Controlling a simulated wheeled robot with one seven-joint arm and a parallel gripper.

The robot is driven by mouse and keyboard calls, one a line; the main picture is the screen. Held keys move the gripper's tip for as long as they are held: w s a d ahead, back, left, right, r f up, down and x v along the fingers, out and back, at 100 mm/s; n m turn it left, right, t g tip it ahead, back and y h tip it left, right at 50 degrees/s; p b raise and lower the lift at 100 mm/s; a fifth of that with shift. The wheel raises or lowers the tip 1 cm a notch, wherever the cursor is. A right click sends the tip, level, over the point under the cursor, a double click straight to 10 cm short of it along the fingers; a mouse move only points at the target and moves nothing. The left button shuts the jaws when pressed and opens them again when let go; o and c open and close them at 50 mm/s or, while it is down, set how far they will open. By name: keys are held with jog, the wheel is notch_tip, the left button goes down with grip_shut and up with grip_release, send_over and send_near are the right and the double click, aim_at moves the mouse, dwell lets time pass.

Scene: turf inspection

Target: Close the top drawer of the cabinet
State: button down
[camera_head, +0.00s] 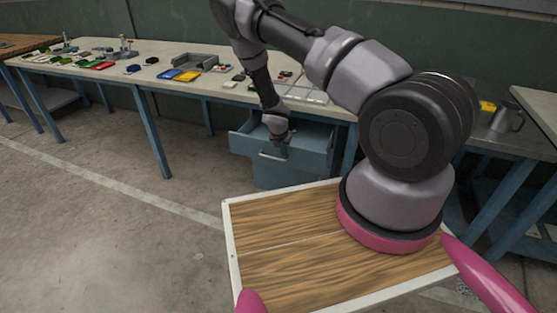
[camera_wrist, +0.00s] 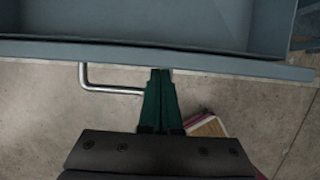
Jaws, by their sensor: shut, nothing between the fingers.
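The blue-grey cabinet (camera_head: 290,173) stands under the workbench. Its top drawer (camera_head: 258,147) is pulled out toward me. In the wrist view the open drawer (camera_wrist: 150,52) spans the top, and its inside looks empty where it shows. A metal bar handle (camera_wrist: 98,88) is on the drawer front; it also shows in the head view (camera_head: 272,156). My gripper (camera_wrist: 161,75) is shut and empty, with its green fingertips at the drawer's front edge, just right of most of the handle. In the head view my gripper (camera_head: 279,141) is over the drawer front. I cannot tell whether the fingers touch it.
The long workbench (camera_head: 150,75) above the cabinet holds small parts, coloured trays and a grey bin (camera_head: 196,61). A metal mug (camera_head: 506,118) stands on a bench at the right. Blue table legs (camera_head: 153,133) stand to the left. The concrete floor in front is clear.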

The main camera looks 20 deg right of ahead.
jog(key=w+d, duration=0.3)
jog(key=w, duration=0.1)
jog(key=w+d, duration=0.3)
jog(key=w, duration=0.1)
jog(key=w+d, duration=0.3)
jog(key=w, duration=0.2)
jog(key=shift+w+d, duration=0.1)
jog(key=shift+d, duration=0.15)
jog(key=shift+a, duration=0.1)
